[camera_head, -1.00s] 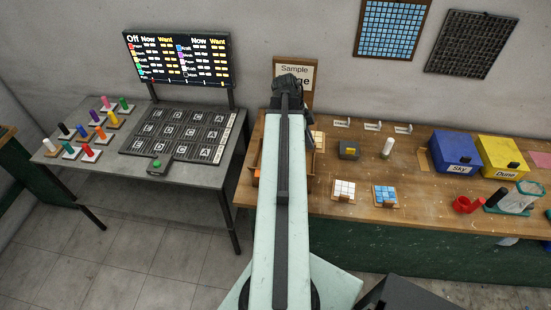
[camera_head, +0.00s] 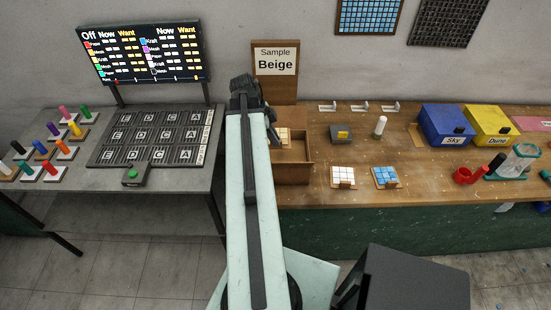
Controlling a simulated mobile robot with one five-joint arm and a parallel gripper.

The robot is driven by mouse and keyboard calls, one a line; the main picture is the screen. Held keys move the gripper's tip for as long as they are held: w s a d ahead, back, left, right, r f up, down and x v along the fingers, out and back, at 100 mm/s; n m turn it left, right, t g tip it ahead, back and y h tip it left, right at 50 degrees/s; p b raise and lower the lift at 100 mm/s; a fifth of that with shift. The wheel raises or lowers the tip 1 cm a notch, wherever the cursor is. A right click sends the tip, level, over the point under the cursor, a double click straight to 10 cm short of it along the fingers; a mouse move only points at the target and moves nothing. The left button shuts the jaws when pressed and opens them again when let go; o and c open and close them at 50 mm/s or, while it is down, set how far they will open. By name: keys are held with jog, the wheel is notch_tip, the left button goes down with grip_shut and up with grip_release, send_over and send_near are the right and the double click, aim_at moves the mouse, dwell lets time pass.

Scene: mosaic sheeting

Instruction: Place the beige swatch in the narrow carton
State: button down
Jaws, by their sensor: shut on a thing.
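My gripper (camera_head: 272,130) is at the far end of my arm, at the back left of the wooden bench. Its fingers are largely hidden behind my wrist. A small beige tiled swatch (camera_head: 284,137) shows right beside the fingers, and my gripper appears shut on it. The swatch is over or near the back of an open wooden tray (camera_head: 311,168), whose left part my arm hides. I cannot tell which container is the narrow carton. A sign reading "Sample Beige" (camera_head: 275,62) stands behind.
White (camera_head: 342,174) and blue (camera_head: 386,175) tiled swatches sit right of the tray. Blue "Sky" (camera_head: 446,122) and yellow "Dune" (camera_head: 491,120) boxes stand further right, with a red container (camera_head: 464,176) in front. A grey table (camera_head: 70,170) with pegs is left.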

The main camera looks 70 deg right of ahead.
jog(key=shift+f+b, duration=5.1)
jog(key=shift+f, duration=0.1)
jog(key=c, duration=1.5)
grip_release()
jog(key=shift+r, duration=0.15)
jog(key=shift+o, duration=0.2)
jog(key=p+v, duration=1.2)
jog(key=shift+r, duration=0.2)
jog(key=shift+w+f, duration=0.1)
